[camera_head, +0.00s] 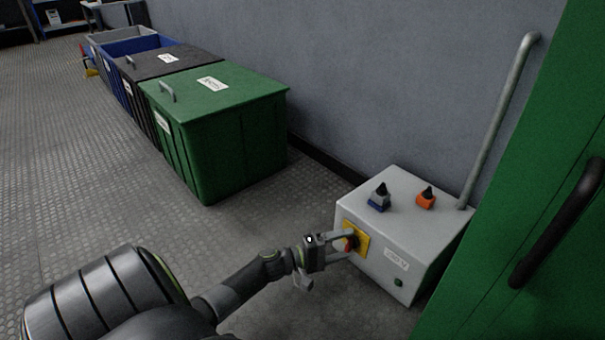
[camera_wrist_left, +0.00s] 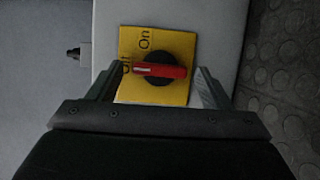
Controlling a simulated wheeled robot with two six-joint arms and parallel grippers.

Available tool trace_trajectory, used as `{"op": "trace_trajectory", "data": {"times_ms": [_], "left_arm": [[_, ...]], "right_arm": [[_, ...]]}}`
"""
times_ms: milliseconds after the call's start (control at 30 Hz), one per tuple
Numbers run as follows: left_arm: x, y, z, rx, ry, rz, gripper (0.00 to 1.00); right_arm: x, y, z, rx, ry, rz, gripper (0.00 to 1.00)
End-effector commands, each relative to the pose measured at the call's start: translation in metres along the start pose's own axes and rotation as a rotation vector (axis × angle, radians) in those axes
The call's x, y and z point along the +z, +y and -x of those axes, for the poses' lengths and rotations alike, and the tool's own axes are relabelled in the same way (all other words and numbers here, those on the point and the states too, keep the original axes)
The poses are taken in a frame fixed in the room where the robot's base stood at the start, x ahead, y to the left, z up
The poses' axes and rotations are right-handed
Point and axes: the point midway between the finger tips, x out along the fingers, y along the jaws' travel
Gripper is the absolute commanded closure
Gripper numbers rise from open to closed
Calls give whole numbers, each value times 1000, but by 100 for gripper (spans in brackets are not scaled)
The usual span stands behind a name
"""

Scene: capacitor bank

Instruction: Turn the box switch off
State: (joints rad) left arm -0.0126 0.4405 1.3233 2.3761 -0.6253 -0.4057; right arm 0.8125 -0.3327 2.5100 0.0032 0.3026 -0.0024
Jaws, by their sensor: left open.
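The light grey switch box (camera_head: 372,245) stands on the floor against the wall. Its front face carries a yellow plate (camera_head: 362,242) with a red and black rotary switch (camera_head: 350,244). In the left wrist view, the red handle (camera_wrist_left: 160,70) lies crosswise on its black knob, with "On" above and "Off" partly hidden at its left end. My left gripper (camera_head: 343,244) is open at the switch, with one finger on either side of the handle in the left wrist view (camera_wrist_left: 161,80). Small gaps show between handle and fingers. My right gripper is out of view.
A blue-based knob (camera_head: 379,197) and an orange-based knob (camera_head: 426,197) stand on the box top. A grey pipe (camera_head: 497,125) rises behind it. A green cabinet (camera_head: 500,245) is close at right. Green (camera_head: 240,145) and black bins line the wall at left; floor between is clear.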

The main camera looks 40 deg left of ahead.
Motion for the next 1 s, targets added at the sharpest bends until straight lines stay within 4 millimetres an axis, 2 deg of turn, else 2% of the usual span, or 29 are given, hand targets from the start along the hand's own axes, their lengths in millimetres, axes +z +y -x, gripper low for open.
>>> {"op": "trace_trajectory", "data": {"times_ms": [167, 500, 700, 833, 1000], "left_arm": [[0, 1, 24, -6, 1, 0, 27], [0, 3, 108, -8, 3, 3, 27], [0, 2, 148, -6, 3, 2, 27], [0, 1, 164, -4, 2, 2, 27], [0, 0, 173, -2, 2, 1, 27]], "right_arm": [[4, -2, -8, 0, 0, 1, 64], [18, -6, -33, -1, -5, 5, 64], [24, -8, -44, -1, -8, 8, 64], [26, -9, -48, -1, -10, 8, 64], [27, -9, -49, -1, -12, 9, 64]]}}
